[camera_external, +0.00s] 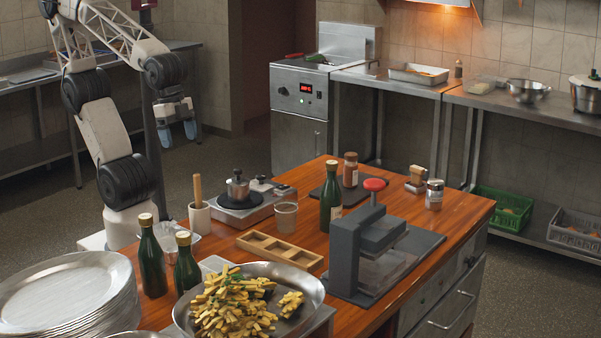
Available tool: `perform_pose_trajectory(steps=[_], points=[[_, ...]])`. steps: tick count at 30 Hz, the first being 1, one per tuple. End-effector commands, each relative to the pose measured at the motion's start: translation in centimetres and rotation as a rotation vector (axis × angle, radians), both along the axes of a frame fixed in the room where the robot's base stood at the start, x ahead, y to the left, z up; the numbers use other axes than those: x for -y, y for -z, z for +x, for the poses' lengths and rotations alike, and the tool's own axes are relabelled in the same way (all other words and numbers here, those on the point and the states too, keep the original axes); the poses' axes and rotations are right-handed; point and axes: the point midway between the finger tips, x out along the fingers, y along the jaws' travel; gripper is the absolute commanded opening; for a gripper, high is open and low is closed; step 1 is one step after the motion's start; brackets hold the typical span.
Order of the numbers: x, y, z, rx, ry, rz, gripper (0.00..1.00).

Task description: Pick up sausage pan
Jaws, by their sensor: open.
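My gripper (178,134) hangs open and empty at the upper left. Its blue-grey fingertips point down, and it is apart from every object. I cannot tell for sure which thing is the sausage pan. A shallow metal pan (419,74) on the back counter holds a few orange pieces, too small to identify. A wide round metal pan (312,296) at the front of the wooden table holds a heap of yellow fry-like sticks. A small metal pot (238,188) stands on a hot plate on the table's left side.
The wooden table (450,226) carries dark green bottles (331,197), a grey press (352,250) with a red knob, a wooden divided tray (280,249) and a clear cup (286,217). Stacked plates (68,285) stand front left. A fryer (300,95) stands behind. Floor between is open.

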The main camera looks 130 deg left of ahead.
Motion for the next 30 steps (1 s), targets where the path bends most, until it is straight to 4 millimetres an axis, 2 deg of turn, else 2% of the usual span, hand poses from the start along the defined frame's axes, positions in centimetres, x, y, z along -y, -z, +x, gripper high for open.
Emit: perform_pose_trajectory(steps=[8, 18, 26, 30], points=[[0.0, -0.4, 0.0, 0.001, 0.0, 0.0, 0.8], [-0.1, -5.2, 0.2, -0.002, 0.003, 0.007, 0.8], [-2.7, -5.5, 2.7, -0.035, 0.063, 0.131, 0.8], [-5.0, -5.7, 4.8, -0.071, 0.117, 0.234, 0.8]])
